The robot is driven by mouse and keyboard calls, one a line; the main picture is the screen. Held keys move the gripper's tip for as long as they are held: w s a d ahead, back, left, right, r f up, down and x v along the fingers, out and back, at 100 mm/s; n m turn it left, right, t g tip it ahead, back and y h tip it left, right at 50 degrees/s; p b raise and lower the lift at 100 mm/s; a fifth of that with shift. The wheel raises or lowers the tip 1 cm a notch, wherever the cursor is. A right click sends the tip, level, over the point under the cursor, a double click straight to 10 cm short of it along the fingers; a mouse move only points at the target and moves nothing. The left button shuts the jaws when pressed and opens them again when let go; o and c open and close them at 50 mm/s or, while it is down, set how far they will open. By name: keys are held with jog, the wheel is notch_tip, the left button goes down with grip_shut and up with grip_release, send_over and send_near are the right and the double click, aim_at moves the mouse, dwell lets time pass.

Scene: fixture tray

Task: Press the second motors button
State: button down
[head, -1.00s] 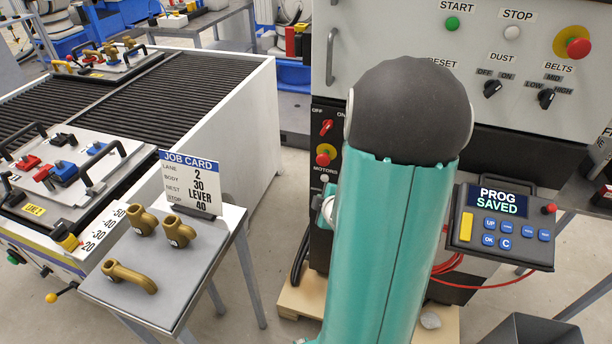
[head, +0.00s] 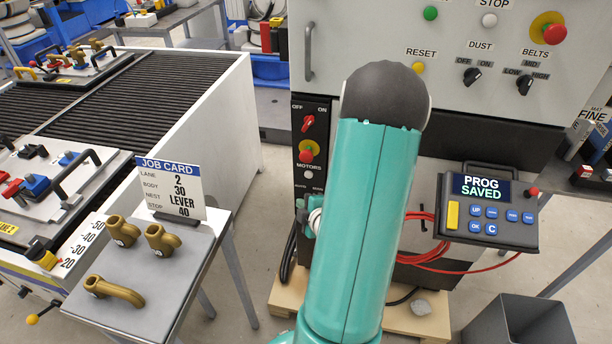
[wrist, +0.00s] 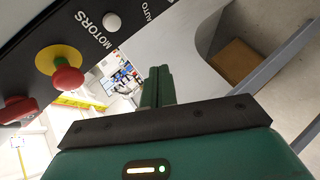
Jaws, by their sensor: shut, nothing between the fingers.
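The MOTORS label with a pale round button (head: 308,174) beneath it is on the dark column left of my arm. The button also shows in the wrist view (wrist: 112,22). Only this one pale button is visible by that label. A red mushroom button on a yellow disc (head: 307,152) sits above it, with a red OFF/ON switch (head: 309,122) higher up. My gripper (wrist: 160,72) shows in the wrist view, shut and empty. Its tips appear right of and below the pale button, with no contact visible. In the head view my arm hides the fingertips.
A pendant (head: 487,212) reading PROG SAVED is right of my arm, with red cable (head: 425,250) below. The job card (head: 172,187) stands on a grey side table (head: 150,310) with several brass parts. A dark bin (head: 520,325) is at lower right. AUTO/MAN lettering lies below the button.

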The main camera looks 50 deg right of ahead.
jog(key=shift+w+d, duration=0.6)
jog(key=shift+d, duration=0.75)
jog(key=shift+w+d, duration=0.6)
jog(key=shift+d, duration=0.7)
jog(key=shift+w+d, duration=0.6)
jog(key=shift+d, duration=0.75)
jog(key=shift+d, duration=0.1)
jog(key=shift+w+d, duration=0.15)
jog(key=shift+d, duration=0.1)
jog(key=shift+w+d, duration=0.15)
jog(key=shift+d, duration=0.3)
jog(key=shift+a, duration=0.1)
jog(key=shift+s+a, duration=0.35)
jog(key=shift+a, duration=0.35)
jog(key=shift+a, duration=0.1)
jog(key=a, duration=0.1)
jog(key=s+a, duration=0.1)
jog(key=a, duration=0.1)
jog(key=s+a, duration=0.1)
jog(key=shift+a, duration=0.2)
